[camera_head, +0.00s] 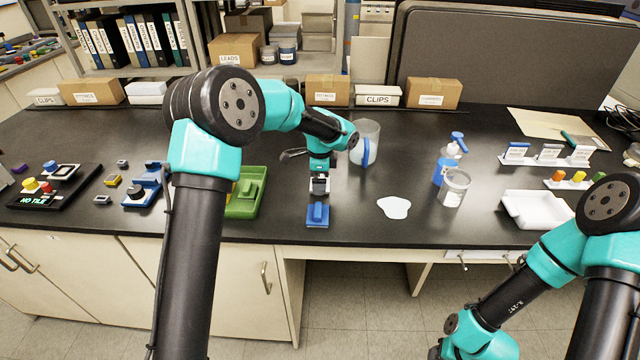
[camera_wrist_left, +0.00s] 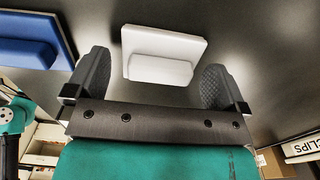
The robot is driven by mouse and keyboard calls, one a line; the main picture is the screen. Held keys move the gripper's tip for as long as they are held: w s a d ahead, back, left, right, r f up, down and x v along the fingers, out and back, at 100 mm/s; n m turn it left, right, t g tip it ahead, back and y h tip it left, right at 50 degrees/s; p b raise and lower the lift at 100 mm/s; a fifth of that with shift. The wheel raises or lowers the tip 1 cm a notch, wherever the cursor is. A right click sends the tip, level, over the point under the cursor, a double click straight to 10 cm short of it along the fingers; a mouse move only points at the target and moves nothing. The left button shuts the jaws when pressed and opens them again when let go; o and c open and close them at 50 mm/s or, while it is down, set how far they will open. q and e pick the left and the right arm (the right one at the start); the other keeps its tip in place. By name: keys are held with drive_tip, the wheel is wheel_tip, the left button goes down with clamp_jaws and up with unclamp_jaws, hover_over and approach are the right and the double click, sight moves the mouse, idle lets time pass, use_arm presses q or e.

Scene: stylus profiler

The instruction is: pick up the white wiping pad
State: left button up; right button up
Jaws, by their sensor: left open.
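The white wiping pad (camera_wrist_left: 165,43) lies on the black bench, with a raised white grip block on its top. In the left wrist view its grip block sits between the two fingers of my left gripper (camera_wrist_left: 156,72), with a gap on each side. My left gripper is open. In the head view my left gripper (camera_head: 319,185) points down just behind a blue pad (camera_head: 317,215) and mostly hides the white pad. The blue pad also shows in the left wrist view (camera_wrist_left: 28,50). My right arm is at the lower right, its gripper out of view.
A green tray (camera_head: 246,206) stands left of the left gripper. The bench's front edge is near the blue pad.

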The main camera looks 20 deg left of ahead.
use_arm(q)
drive_tip(key=shift+f, duration=0.35)
drive_tip(key=shift+c, duration=0.2)
drive_tip(key=c, duration=0.8)
drive_tip(key=shift+r, duration=0.15)
wheel_tip(320, 180, up, 10)
drive_tip(key=shift+f, duration=0.1)
idle(0.5)
